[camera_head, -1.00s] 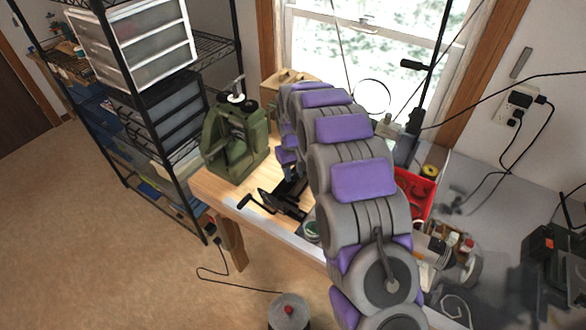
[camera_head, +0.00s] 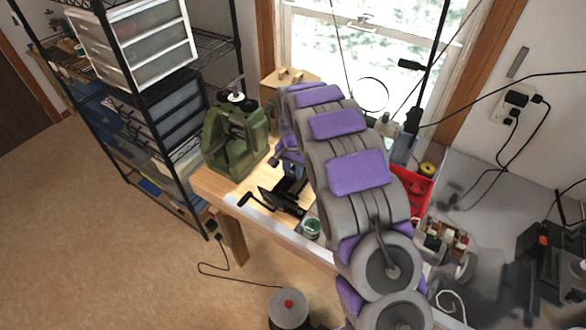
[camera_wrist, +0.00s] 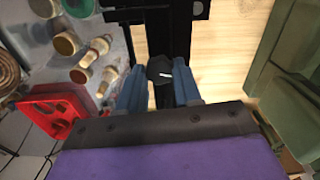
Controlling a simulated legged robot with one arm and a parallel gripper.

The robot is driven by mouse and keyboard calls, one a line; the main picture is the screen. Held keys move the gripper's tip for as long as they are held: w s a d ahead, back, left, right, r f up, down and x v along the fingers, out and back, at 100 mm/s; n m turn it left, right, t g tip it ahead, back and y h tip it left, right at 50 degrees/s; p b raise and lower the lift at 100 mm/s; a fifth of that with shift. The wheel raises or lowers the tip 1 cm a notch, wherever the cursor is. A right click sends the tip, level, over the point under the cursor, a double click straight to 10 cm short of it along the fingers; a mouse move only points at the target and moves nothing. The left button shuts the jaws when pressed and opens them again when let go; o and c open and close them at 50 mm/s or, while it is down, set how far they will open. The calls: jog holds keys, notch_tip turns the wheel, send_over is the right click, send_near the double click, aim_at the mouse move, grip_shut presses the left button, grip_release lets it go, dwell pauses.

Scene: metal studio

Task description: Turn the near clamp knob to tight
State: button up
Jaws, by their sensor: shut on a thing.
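The black clamp knob (camera_wrist: 160,70) with a small white mark on it shows in the wrist view, between the two blue fingers of my gripper (camera_wrist: 160,88). My gripper is shut on this knob, with one finger on each side. The black clamp device (camera_wrist: 168,28) extends beyond the knob. In the head view the black clamp (camera_head: 283,196) sits on the wooden bench, with a crank handle reaching out to its left. My gripper (camera_head: 290,158) is partly hidden there by my purple and grey arm, and the knob cannot be made out.
A green press (camera_head: 235,140) stands left of the clamp. A small green tin (camera_head: 311,227) is at the bench's front edge. A shelf rack (camera_head: 150,110) stands at left.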

aim_at(291, 173)
jog(key=shift+r+m, duration=0.1)
jog(key=shift+m, duration=0.7)
jog(key=o, duration=1)
jog(key=shift+a, duration=0.2)
jog(key=shift+o, duration=0.2)
notch_tip(291, 173, up, 17)
jog(key=shift+p, duration=0.4)
jog(key=shift+w+a, duration=0.1)
